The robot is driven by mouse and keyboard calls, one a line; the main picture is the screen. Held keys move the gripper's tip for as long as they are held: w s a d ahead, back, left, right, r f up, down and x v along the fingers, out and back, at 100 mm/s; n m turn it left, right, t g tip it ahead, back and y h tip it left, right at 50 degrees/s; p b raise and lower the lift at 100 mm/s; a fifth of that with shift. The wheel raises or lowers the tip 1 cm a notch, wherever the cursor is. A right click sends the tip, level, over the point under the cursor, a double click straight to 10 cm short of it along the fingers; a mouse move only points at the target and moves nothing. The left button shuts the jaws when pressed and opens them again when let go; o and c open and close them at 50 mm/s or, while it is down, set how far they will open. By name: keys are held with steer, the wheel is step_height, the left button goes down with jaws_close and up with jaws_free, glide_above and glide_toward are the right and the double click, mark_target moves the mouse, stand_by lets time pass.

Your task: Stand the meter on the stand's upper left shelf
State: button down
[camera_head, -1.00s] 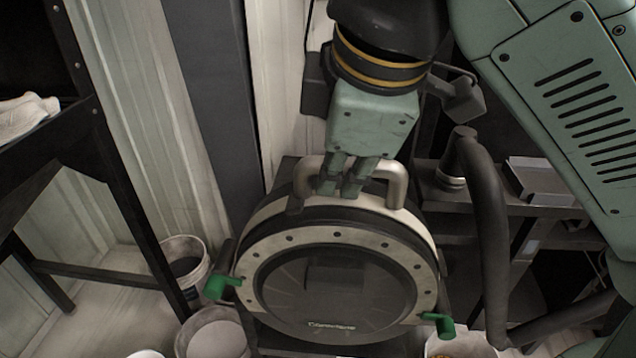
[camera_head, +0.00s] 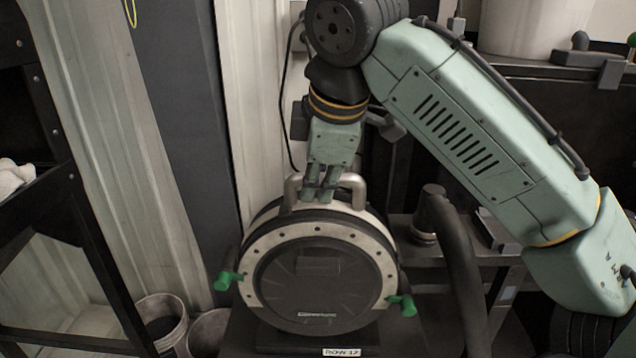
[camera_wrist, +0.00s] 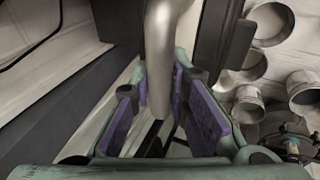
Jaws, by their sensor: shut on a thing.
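The meter (camera_head: 272,262) is a round drum with a dark front disc, a pale bolted rim, green levers at both sides and a metal handle on top. It hangs or stands upright in the head view. My gripper (camera_head: 318,190) is shut on its handle from above. The wrist view shows the purple-padded fingers (camera_wrist: 160,90) on either side of the handle bar (camera_wrist: 160,40). Below the meter is a dark ledge with a white "ROW 17" label (camera_head: 341,352). I cannot tell whether the meter touches it. The stand's upper left shelf is not clearly identifiable.
A dark rack (camera_head: 85,255) stands at the left, with pails (camera_head: 160,318) on the floor beside it. A dark post (camera_head: 172,130) rises behind the meter. At the right are a thick black hose (camera_head: 460,260) and a dark side shelf (camera_head: 490,252).

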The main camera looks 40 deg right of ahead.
mark_target(318, 192)
steer(key=w, duration=0.1)
steer(key=d, duration=0.1)
steer(key=w+d, duration=0.1)
steer(key=shift+w+r+p, duration=0.25)
steer(key=shift+w+p, duration=0.1)
steer(key=shift+f, duration=0.8)
steer(key=c, duration=2)
jaws_free()
steer(key=shift+f, duration=0.3)
steer(key=o, duration=0.4)
steer(key=shift+s, duration=0.1)
steer(key=shift+o, duration=0.2)
steer(key=shift+r, duration=0.1)
steer(key=v, duration=1.2)
steer(key=shift+a, duration=0.1)
